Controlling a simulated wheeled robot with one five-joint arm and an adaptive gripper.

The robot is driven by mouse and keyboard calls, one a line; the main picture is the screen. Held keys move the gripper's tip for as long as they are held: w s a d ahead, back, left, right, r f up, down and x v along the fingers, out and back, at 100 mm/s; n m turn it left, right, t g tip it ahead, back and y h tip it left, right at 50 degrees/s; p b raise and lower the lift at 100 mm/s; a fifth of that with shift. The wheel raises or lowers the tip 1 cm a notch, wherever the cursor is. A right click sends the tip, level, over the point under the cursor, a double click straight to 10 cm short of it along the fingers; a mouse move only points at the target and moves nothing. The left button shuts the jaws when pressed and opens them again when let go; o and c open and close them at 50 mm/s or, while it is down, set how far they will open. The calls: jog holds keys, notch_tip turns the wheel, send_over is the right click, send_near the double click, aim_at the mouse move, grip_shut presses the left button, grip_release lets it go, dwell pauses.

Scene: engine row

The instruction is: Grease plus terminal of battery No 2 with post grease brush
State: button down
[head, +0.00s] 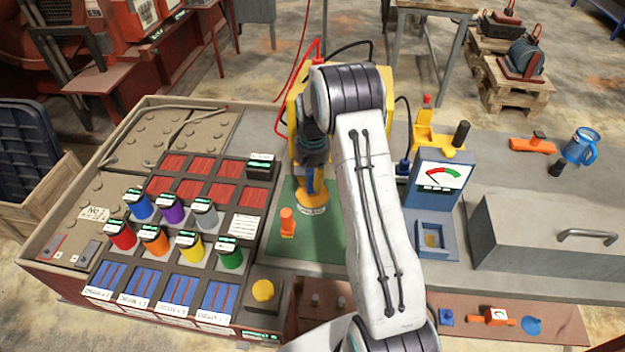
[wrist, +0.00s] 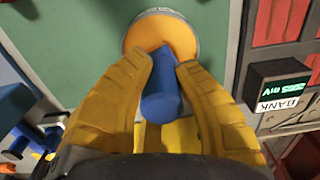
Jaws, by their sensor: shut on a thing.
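My gripper (wrist: 165,75) is shut on a blue handle (wrist: 162,95), which looks like the grease brush. The handle's end meets a round orange-topped pot (wrist: 160,35); whether the brush tip sits inside it is hidden. In the head view the gripper (head: 308,170) points down over the same orange pot (head: 312,203), on a green mat (head: 322,238). Tan battery tops (head: 150,140) lie at the left of the bench. A tag (head: 93,214) there reads "No" with an unclear number, near a small red patch (head: 48,246). I cannot tell which post is the plus terminal of No 2.
Several coloured, labelled cylinders (head: 122,236) stand in a rack left of the mat. A small orange object (head: 287,222) is on the mat. A blue dial meter (head: 440,180) and a grey box with a handle (head: 545,240) stand to the right. A yellow frame (head: 297,110) is behind my gripper.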

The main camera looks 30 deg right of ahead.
aim_at(312, 170)
jog(key=shift+r+p, duration=1.65)
jog(key=shift+r, duration=1.4)
